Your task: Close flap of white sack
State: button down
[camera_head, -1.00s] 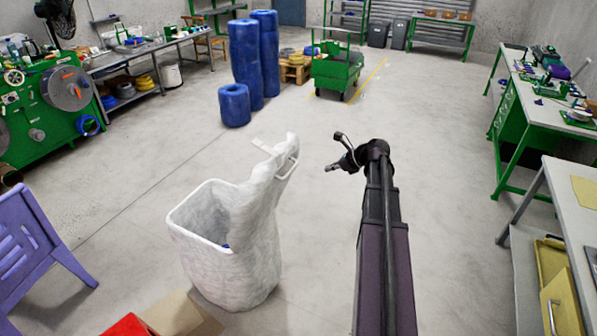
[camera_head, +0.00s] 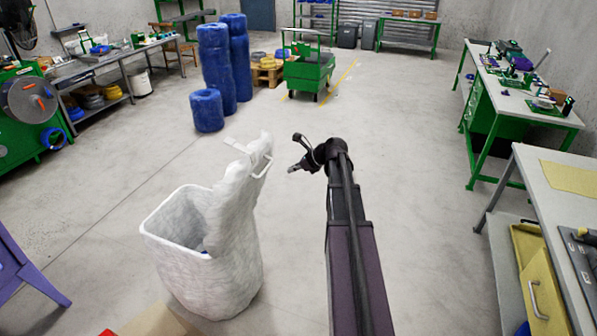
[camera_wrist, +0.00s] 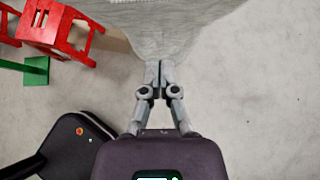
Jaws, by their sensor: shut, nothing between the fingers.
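The white sack (camera_head: 215,268) stands upright on the floor, left of my arm in the head view. Its mouth is open and a little blue shows inside. Its flap (camera_head: 238,182) stands raised on the right side, with a white strap or handle (camera_head: 262,165) at its top. My gripper (camera_head: 291,170) is shut and empty, to the right of the flap's top and apart from it in the head view. In the wrist view the shut fingertips (camera_wrist: 160,65) lie over the edge of grey-white fabric (camera_wrist: 175,22); I cannot tell whether they touch it.
A purple chair (camera_head: 22,268) stands at the left. Workbenches (camera_head: 545,195) line the right side. Blue rolls (camera_head: 215,65) and a green cart (camera_head: 308,68) stand farther back. A red chair-like item (camera_wrist: 55,28) shows in the wrist view. The floor behind the sack is clear.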

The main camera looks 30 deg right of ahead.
jog(key=w+a+f+b, duration=0.1)
jog(key=w+a+f, duration=0.1)
jog(key=w+a, duration=0.2)
jog(key=shift+w+a, duration=0.2)
jog(key=shift+w, duration=0.6)
